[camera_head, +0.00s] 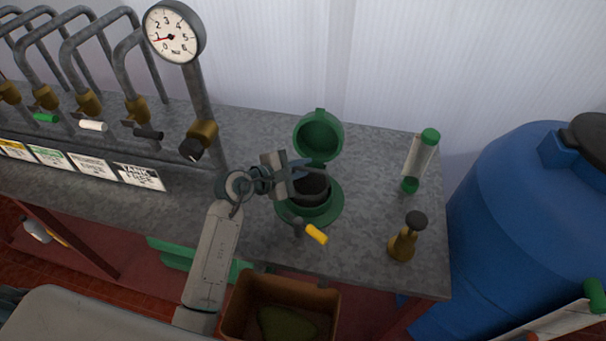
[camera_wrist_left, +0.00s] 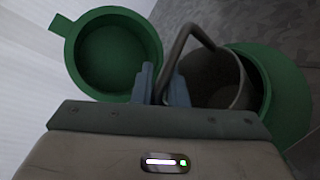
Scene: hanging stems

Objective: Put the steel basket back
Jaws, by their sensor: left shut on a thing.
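The steel basket (camera_head: 313,190) is a dark grey cup with a bent handle (camera_wrist_left: 190,32). My left gripper (camera_head: 298,174) is shut on the handle; its blue fingers (camera_wrist_left: 162,84) pinch it in the left wrist view. The basket (camera_wrist_left: 216,80) is at the mouth of the round green housing (camera_head: 330,207), which also shows in the wrist view (camera_wrist_left: 278,95). How deep it sits is unclear. The housing's green lid (camera_head: 319,136) stands open behind it. My gripper hides part of the basket and mouth. My right gripper is out of view.
A valve with a yellow handle (camera_head: 316,233) is in front of the housing. A green-capped bottle (camera_head: 419,160) and a brass piece (camera_head: 403,240) stand to the right. Pipes and a gauge (camera_head: 173,33) are left. A brown bin (camera_head: 278,312) is below, a blue tank (camera_head: 530,220) far right.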

